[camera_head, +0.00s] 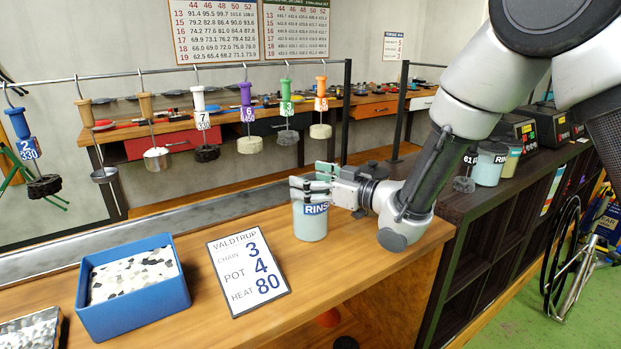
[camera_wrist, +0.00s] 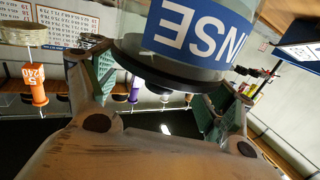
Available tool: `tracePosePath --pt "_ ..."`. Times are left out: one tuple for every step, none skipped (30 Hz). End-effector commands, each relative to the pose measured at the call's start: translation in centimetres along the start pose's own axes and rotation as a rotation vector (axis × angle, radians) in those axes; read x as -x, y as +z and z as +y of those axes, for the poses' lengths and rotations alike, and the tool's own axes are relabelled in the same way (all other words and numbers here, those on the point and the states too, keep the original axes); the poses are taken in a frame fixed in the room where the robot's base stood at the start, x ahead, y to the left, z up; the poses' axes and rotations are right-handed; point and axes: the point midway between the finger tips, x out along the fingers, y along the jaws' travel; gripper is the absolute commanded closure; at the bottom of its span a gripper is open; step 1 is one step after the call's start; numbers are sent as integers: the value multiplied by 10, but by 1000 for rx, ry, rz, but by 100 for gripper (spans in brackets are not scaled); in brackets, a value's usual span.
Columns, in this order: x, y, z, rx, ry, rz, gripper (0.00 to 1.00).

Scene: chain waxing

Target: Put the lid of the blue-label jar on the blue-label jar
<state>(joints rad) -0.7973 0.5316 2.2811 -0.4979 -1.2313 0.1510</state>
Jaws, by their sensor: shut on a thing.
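The blue-label jar (camera_head: 310,225), marked RINSE, stands upright on the wooden bench. It is pale teal below its label. In the wrist view the jar (camera_wrist: 190,30) shows upside down, with a dark, thin lid (camera_wrist: 165,72) at its mouth end. My gripper (camera_head: 312,188) is at the top of the jar, coming from the right. Its green-padded fingers (camera_wrist: 160,95) stand on either side of the dark lid and are shut on it. I cannot tell whether the lid is fully seated.
A blue tray (camera_head: 140,313) with black and white chips and a card (camera_head: 248,272) lie left of the jar. Other jars (camera_head: 488,163) stand on the dark shelf at right. Several colored-handled tools hang from a rail (camera_head: 170,71) behind the bench.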

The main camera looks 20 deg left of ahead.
Motion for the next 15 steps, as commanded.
tracePosePath --pt "0 0 0 0 0 0 38" --pt "0 0 0 0 0 0 38" --pt "0 0 0 0 0 0 38" --pt "0 0 0 0 0 0 38" --pt "0 0 0 0 0 0 38" --pt "0 0 0 0 0 0 38" --pt "0 0 0 0 0 0 38" --pt "0 0 0 0 0 0 38" --pt "0 0 0 0 0 0 14" --pt "0 0 0 0 0 0 9" --pt "0 0 0 0 0 0 4" --pt "0 0 0 0 0 0 0" --pt "0 0 0 0 0 0 0" --pt "0 0 0 0 0 0 0" --pt "0 0 0 0 0 0 0"
